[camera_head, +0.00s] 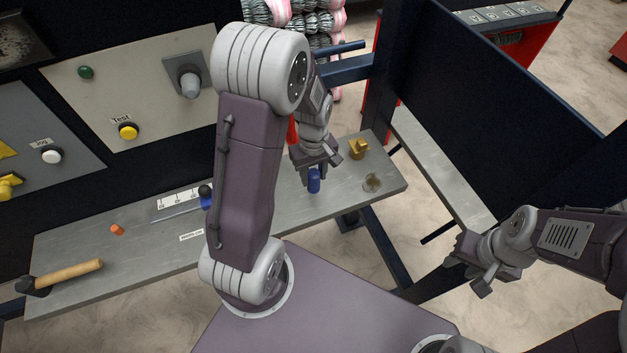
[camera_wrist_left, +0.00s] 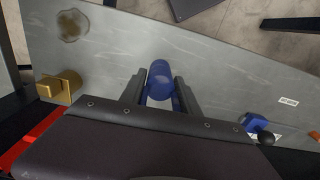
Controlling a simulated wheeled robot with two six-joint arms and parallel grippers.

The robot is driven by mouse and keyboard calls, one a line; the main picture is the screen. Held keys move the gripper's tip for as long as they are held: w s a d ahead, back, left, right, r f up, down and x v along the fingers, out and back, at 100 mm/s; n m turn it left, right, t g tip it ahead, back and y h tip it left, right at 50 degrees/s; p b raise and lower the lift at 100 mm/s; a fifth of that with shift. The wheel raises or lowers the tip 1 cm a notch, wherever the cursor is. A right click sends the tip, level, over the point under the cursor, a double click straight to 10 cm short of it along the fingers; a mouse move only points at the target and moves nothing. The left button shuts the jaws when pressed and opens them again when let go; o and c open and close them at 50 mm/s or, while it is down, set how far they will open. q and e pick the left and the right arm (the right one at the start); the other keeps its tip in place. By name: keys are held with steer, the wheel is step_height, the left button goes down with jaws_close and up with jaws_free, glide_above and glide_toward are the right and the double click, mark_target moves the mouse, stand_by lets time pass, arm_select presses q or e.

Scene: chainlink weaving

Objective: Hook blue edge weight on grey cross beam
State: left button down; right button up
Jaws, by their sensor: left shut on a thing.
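The blue edge weight (camera_head: 314,181) looks like a small blue cylinder. My left gripper (camera_head: 316,163) is shut on it, over the right part of the grey bench. In the left wrist view the blue weight (camera_wrist_left: 160,82) sits between the two dark fingers; its lower part is partly hidden by them. I cannot tell whether it touches the bench. A long grey beam or ledge (camera_head: 440,165) runs along the right frame, apart from the weight; I cannot tell if it is the cross beam. My right gripper (camera_head: 468,272) is open and empty, near that ledge's lower end.
Another blue piece with a black ball (camera_wrist_left: 255,124) lies there. A control panel (camera_head: 130,85) stands behind.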

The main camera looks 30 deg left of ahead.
mark_target(313, 183)
arm_select(q)
step_height(313, 183, down, 3)
steer(key=shift+f+p, duration=0.15)
steer(key=shift+p, duration=0.4)
steer(key=shift+f, duration=0.1)
steer(key=shift+f, duration=0.2)
steer(key=c, duration=0.9)
jaws_free()
steer(key=shift+b, duration=0.3)
